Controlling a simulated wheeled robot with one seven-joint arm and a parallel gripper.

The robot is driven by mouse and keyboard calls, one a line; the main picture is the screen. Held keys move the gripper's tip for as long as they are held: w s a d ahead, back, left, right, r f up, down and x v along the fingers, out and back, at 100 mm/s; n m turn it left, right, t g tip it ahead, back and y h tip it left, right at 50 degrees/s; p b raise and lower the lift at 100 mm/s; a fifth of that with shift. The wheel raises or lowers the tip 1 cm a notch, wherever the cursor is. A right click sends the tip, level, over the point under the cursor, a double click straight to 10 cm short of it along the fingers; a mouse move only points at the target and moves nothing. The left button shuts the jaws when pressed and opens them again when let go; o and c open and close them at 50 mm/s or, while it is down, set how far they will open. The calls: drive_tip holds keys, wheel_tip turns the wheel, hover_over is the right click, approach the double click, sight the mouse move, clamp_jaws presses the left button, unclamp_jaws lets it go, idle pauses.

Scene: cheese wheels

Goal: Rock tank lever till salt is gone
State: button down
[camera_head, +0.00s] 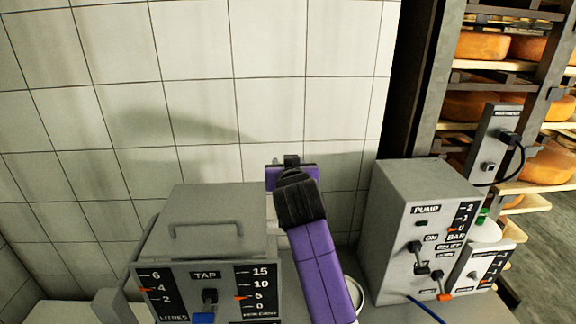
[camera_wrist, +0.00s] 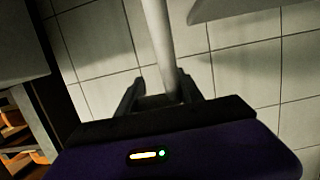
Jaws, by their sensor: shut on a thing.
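The tank (camera_head: 205,215) is a grey box with a handled lid, a TAP switch, a LITRES gauge and a second gauge from 0 to 15 with an orange pointer near 5. My purple arm stands just right of it. My gripper (camera_wrist: 157,88) is shut on a pale rod, the lever (camera_wrist: 158,35), which runs up between its dark fingers in the wrist view. In the head view my wrist hides the fingers and the lever. No salt shows in either view.
A grey PUMP box (camera_head: 425,225) with switches and a BAR gauge stands right of my arm. A round pale rim (camera_head: 353,292) shows partly behind my arm. Shelves of orange cheese wheels (camera_head: 482,46) stand at the right. A tiled wall (camera_head: 200,90) closes the back.

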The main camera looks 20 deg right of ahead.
drive_tip(key=shift+s+d+f, duration=0.1)
drive_tip(key=shift+d+f, duration=0.35)
drive_tip(key=shift+f, duration=0.4)
drive_tip(key=c, duration=0.8)
unclamp_jaws()
drive_tip(key=shift+c, duration=0.2)
drive_tip(key=b+v, duration=0.1)
drive_tip(key=v, duration=0.7)
drive_tip(key=shift+r, duration=0.2)
drive_tip(key=shift+a, duration=0.1)
